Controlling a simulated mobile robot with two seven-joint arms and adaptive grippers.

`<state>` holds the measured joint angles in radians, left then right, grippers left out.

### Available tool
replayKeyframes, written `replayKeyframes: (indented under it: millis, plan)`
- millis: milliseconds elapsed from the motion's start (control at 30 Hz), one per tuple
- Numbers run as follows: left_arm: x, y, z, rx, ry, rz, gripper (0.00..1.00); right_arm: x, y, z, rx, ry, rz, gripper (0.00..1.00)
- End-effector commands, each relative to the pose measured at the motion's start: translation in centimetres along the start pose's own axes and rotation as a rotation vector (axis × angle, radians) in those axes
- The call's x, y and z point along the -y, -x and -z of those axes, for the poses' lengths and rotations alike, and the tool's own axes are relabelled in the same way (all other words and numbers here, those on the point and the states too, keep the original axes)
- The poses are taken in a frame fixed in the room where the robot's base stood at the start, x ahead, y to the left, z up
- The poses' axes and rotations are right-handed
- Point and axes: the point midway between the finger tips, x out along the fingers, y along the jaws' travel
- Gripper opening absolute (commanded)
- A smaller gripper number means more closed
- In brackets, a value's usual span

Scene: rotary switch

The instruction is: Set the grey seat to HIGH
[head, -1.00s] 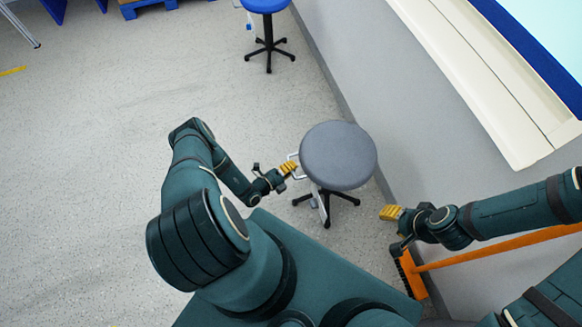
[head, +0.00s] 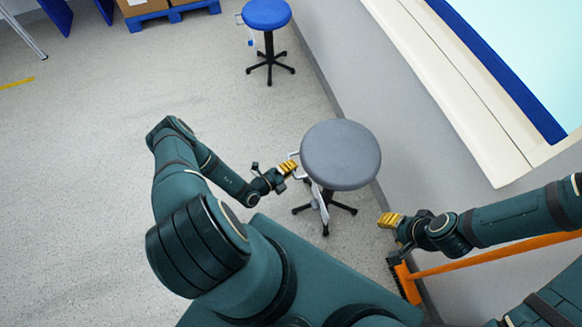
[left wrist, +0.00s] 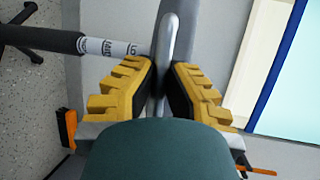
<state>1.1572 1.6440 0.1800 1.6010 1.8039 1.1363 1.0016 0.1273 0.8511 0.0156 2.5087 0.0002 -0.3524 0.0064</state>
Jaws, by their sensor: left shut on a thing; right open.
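The grey seat (head: 341,154) is a round stool top on a black five-footed base (head: 325,208), beside the wall. My left gripper (head: 289,168) is at the seat's left edge. In the left wrist view, its yellow fingers (left wrist: 162,88) are shut on a silver metal handle (left wrist: 168,42) under the seat's edge. The stool's column (left wrist: 45,39) shows there, black with a white lettered band (left wrist: 115,47); the lettering is only partly readable. My right gripper (head: 389,220) is open and empty, to the right of the stool and apart from it.
A blue stool (head: 267,15) stands farther back by the wall (head: 410,130). A blue pallet (head: 175,14) carries boxes at the back left. An orange-handled broom (head: 500,252) is beneath my right arm. The floor left of the stool is clear.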

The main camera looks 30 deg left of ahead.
Motion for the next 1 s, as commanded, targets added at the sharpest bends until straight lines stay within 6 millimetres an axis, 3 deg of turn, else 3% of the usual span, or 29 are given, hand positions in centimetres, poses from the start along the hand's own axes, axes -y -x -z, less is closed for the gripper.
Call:
replayKeyframes:
  millis: [100,133,200,633,1000]
  plan:
    - [0.5,-0.2,-0.3,0.006,-0.003,0.014,0.0,0.0,0.0,0.0,0.0,0.0,0.0,0.47]
    - [0.5,-0.2,-0.3,0.007,-0.003,0.014,0.19,0.0,0.0,0.0,0.0,0.0,0.0,0.47]
    - [0.5,-0.2,-0.3,0.006,-0.003,0.014,0.43,0.0,0.0,0.0,0.0,0.0,0.0,0.47]
    - [0.1,0.8,-0.2,0.005,-0.001,0.005,0.43,0.0,0.0,0.0,0.0,0.0,0.0,0.47]
    - [0.1,7.7,-0.2,0.006,-0.001,0.005,0.43,0.0,0.0,0.0,0.0,0.0,0.0,0.47]
